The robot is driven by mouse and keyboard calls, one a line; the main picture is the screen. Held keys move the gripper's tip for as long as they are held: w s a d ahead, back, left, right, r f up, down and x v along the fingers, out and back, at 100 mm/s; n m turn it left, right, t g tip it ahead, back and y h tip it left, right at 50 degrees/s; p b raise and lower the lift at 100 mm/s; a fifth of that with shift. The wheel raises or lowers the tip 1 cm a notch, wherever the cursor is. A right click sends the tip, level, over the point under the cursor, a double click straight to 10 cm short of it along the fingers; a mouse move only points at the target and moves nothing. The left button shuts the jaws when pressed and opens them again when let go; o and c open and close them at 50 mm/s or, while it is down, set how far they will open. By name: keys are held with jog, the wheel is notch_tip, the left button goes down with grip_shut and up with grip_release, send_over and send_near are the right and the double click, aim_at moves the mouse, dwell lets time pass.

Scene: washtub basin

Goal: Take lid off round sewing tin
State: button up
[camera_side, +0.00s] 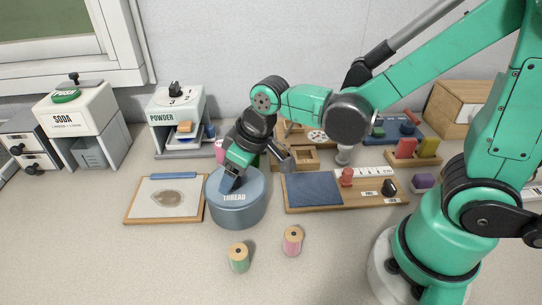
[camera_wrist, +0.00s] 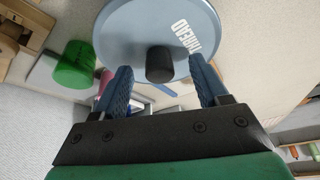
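The round blue tin (camera_side: 238,212), lettered THREAD, stands on the counter with its lid (camera_side: 256,182) on top. In the wrist view, the lid (camera_wrist: 135,25) is a pale blue disc with a short black knob (camera_wrist: 160,64) at its centre. My gripper (camera_side: 231,181) is tilted down over the tin. In the wrist view, my gripper (camera_wrist: 160,72) is open, with one blue finger on each side of the knob and a gap on both sides. In the side view the fingers hide the knob.
Green (camera_side: 238,258) and pink (camera_side: 292,240) thread spools stand in front of the tin. A framed board (camera_side: 140,214) lies close on its left, and a wooden tray with a blue pad (camera_side: 313,190) on its right. The powder dispenser (camera_side: 160,118) is behind. The front counter is mostly clear.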

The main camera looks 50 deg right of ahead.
grip_shut()
jog(key=shift+r, duration=0.2)
